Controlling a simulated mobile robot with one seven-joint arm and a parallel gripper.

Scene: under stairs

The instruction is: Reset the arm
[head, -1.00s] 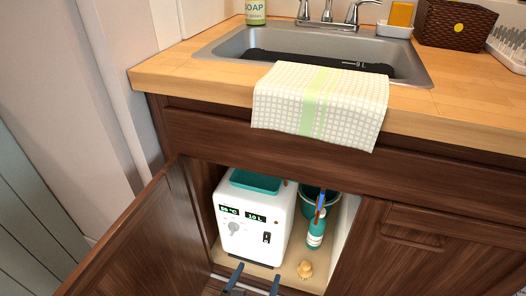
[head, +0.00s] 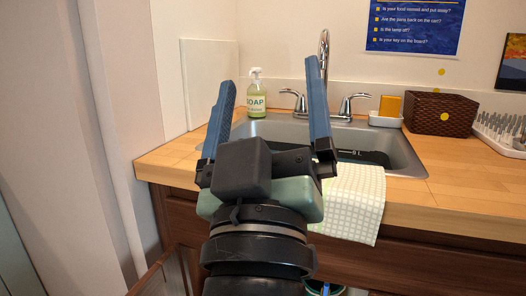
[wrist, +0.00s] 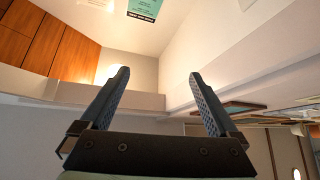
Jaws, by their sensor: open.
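My gripper (head: 268,95) is raised in front of the sink in the head view, with its two blue fingers spread apart and pointing up. Nothing is between the fingers. In the wrist view my gripper (wrist: 158,80) is also open and empty, facing the upper walls and wooden panels (wrist: 45,40). My arm hides part of the sink and counter front.
The sink (head: 405,155) is set in a wooden counter (head: 460,185), with a checked towel (head: 352,205) over its front edge. A soap bottle (head: 256,98), faucet (head: 324,75), sponge holder (head: 385,119), dark basket (head: 440,113) and dish rack (head: 500,130) stand behind. The cabinet door (head: 150,280) is open below.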

